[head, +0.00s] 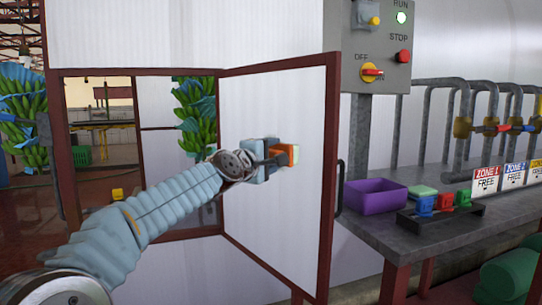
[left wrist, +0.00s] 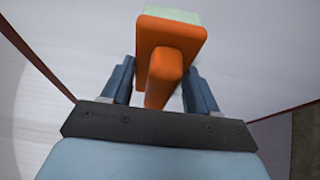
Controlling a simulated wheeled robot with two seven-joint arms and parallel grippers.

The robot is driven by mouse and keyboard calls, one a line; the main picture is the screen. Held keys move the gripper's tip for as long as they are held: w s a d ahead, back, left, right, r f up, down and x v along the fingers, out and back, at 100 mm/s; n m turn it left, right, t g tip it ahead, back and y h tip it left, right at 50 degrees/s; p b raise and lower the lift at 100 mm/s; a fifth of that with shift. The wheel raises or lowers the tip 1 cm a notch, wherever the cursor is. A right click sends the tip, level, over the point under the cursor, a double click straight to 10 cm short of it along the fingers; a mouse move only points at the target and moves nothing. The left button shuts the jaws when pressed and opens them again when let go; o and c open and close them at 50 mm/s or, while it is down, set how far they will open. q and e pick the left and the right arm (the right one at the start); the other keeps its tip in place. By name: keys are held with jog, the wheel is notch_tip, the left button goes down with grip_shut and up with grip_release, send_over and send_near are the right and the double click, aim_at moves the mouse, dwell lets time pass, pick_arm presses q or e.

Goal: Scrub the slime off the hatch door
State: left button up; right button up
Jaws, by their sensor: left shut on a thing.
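The hatch door (head: 275,100) stands swung open in the head view, a white panel in a dark red frame with a dark handle (head: 339,188) on its right edge. My left gripper (head: 278,154) is shut on the orange handle of a scrubber (head: 291,150) in front of the panel's middle. The left wrist view shows the orange scrubber (left wrist: 170,45) between the two fingers (left wrist: 160,85), its pale green pad (left wrist: 172,13) facing away from me. I cannot tell whether the pad touches the panel. I see no clear slime on the visible panel. My right gripper is not in view.
Right of the door a grey bench (head: 400,233) holds a purple bin (head: 374,197), a pale green block (head: 423,191) and a dark rack (head: 440,218) with coloured pieces. A control box (head: 378,45) stands above. Green bananas (head: 195,115) hang behind the opening.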

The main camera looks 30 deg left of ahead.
pick_arm(q)
jog(key=shift+w+d+p, duration=0.35)
jog(key=shift+w+p, duration=0.15)
jog(key=shift+w, duration=0.4)
